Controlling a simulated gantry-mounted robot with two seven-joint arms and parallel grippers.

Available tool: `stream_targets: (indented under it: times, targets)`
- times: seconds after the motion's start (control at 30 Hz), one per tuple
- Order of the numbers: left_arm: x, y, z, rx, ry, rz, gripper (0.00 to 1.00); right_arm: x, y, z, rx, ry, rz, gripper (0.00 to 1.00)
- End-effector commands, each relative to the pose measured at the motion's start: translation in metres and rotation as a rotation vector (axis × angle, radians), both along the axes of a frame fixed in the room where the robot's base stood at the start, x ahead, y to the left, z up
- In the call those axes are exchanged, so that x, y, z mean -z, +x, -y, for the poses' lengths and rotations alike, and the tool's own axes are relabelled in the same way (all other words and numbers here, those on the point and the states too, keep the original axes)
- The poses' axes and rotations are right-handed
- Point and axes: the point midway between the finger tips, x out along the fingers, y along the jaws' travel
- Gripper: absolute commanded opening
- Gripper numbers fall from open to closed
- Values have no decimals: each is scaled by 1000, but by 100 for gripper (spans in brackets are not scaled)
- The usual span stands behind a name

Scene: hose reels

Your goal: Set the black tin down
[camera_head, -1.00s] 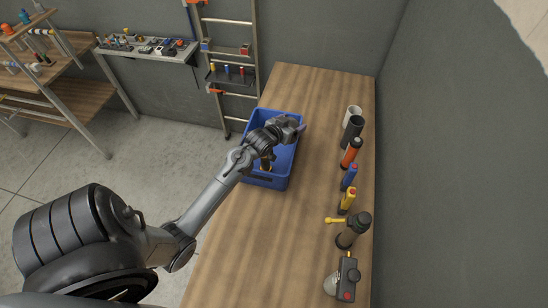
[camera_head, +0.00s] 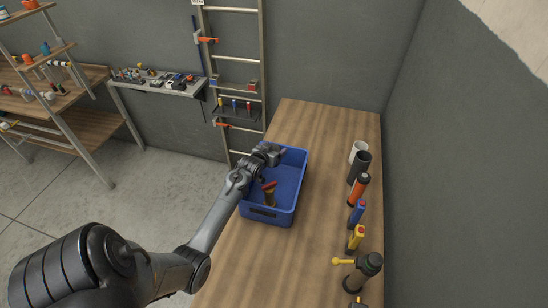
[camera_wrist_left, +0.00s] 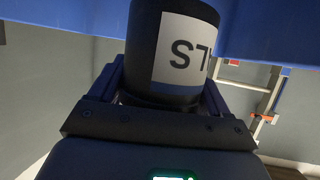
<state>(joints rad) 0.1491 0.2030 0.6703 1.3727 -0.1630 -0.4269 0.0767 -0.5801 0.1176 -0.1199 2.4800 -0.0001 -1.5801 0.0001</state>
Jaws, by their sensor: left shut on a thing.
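The black tin (camera_wrist_left: 145,45) is a black cylinder with a white label showing "ST" in the left wrist view. My left gripper (camera_wrist_left: 165,85) is shut on it, with a finger at each side. In the head view the left gripper (camera_head: 272,153) is at the back left part of the blue crate, and I cannot make out the tin there. Blue crate walls (camera_wrist_left: 285,35) show behind the tin in the wrist view. I cannot tell whether the tin touches the crate. My right gripper is not in view.
The blue crate (camera_head: 270,213) stands on the wooden bench (camera_head: 325,150); a red and yellow item (camera_head: 269,194) is inside. White, grey, orange, blue and yellow cylindrical items line the bench's right side. Bench between crate and row is clear.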

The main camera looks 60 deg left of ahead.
Motion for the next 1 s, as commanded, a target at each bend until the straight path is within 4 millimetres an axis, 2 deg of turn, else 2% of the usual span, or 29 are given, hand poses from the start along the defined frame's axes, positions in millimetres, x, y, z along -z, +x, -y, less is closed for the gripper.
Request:
stream_targets:
  times: [0.3,1.0]
  targets:
    - [33,0,0,0,-1,0,37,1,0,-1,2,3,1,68]
    - [47,0,0,0,1,0,37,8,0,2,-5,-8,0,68]
